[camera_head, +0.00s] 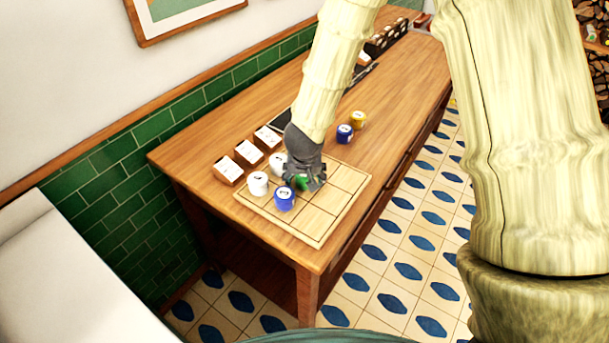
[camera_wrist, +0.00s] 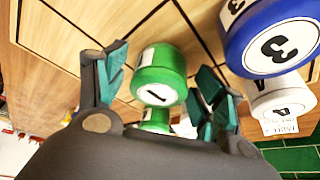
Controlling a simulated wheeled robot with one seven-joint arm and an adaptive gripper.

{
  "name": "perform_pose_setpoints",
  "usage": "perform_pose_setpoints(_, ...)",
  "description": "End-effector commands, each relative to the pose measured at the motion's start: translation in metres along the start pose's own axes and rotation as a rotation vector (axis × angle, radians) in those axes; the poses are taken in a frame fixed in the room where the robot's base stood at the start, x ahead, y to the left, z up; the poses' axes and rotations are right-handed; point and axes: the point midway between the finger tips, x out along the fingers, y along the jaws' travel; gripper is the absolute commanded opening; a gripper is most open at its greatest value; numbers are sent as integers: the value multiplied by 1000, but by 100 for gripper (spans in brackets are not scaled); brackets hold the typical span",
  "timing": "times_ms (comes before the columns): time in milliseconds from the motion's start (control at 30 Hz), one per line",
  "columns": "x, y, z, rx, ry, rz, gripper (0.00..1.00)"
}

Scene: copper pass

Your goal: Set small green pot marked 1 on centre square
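The small green pot marked 1 (camera_wrist: 160,78) is between the two fingers of my gripper (camera_wrist: 162,85) in the wrist view, its numbered face towards the camera. A gap shows on each side of it, so the fingers are open. In the head view my gripper (camera_head: 304,180) is low over the middle of the gridded board (camera_head: 318,226) and hides most of the green pot (camera_head: 302,183). The pot appears at the centre square; whether it rests there I cannot tell. Another green piece (camera_wrist: 155,117) shows below it in the wrist view, partly hidden.
A blue pot (camera_head: 284,199) marked 3 and white pots (camera_head: 258,183) (camera_head: 279,162) stand on the board's left side, close to my gripper. Labelled boxes (camera_head: 248,153) line the wall side. Blue (camera_head: 344,133) and yellow (camera_head: 358,119) pots stand behind. The board's right squares are clear.

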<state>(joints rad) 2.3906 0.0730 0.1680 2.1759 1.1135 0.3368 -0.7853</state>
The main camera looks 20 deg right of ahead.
Motion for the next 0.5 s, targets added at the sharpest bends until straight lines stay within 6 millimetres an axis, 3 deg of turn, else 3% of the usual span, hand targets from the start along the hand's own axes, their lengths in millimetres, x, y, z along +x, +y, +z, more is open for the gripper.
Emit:
perform_pose_setpoints(267, -2, 0, -1, 0, 0, 0, 69)
perform_pose_setpoints(500, -19, -1, -2, -3, 2, 0, 69)
